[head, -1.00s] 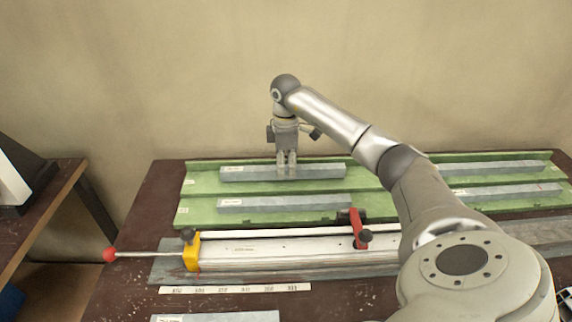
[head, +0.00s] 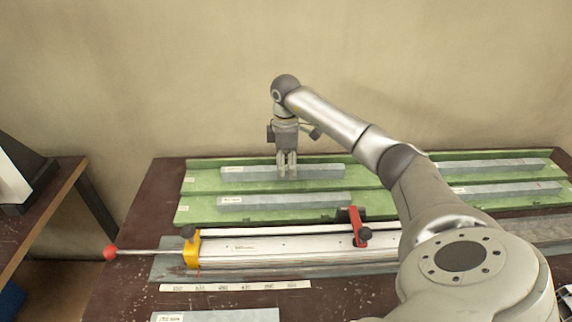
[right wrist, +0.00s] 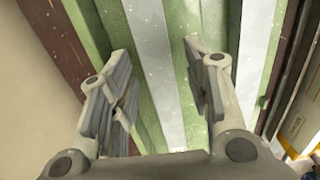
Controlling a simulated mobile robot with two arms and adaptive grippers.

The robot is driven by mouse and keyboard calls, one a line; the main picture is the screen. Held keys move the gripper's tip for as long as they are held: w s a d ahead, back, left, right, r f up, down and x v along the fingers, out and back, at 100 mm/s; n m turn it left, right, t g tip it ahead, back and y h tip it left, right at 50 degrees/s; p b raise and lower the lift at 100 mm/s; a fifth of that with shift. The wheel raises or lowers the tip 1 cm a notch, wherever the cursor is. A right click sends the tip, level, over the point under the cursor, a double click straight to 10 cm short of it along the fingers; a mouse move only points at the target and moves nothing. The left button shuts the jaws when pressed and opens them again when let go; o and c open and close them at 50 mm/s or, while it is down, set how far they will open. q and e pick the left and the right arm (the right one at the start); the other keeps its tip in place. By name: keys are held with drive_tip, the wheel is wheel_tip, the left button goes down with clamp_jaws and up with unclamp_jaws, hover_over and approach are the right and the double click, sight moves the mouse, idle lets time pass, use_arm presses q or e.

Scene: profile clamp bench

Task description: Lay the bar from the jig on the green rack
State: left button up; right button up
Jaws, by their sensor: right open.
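The green rack (head: 205,186) lies along the back of the bench and holds several grey bars. My right gripper (head: 287,173) is open, pointing down at the back left bar (head: 240,172), which lies in the rack. In the right wrist view that bar (right wrist: 152,50) runs between the two spread fingers (right wrist: 160,85). The jig (head: 300,252) lies in front of the rack, with a yellow end stop (head: 192,251) and a red clamp (head: 358,228). I cannot tell whether a bar lies in the jig. My left gripper is not in view.
A second grey bar (head: 285,201) lies in the rack's front left row. More bars (head: 495,165) lie at the rack's right. A red-knobbed rod (head: 111,253) sticks out left of the jig. A scale strip (head: 235,287) and another bar (head: 215,316) lie in front.

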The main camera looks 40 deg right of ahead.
sight(286, 168)
wheel_tip(286, 168, up, 12)
drive_tip(key=shift+b, duration=0.4)
drive_tip(key=shift+f, duration=0.1)
idle(0.4)
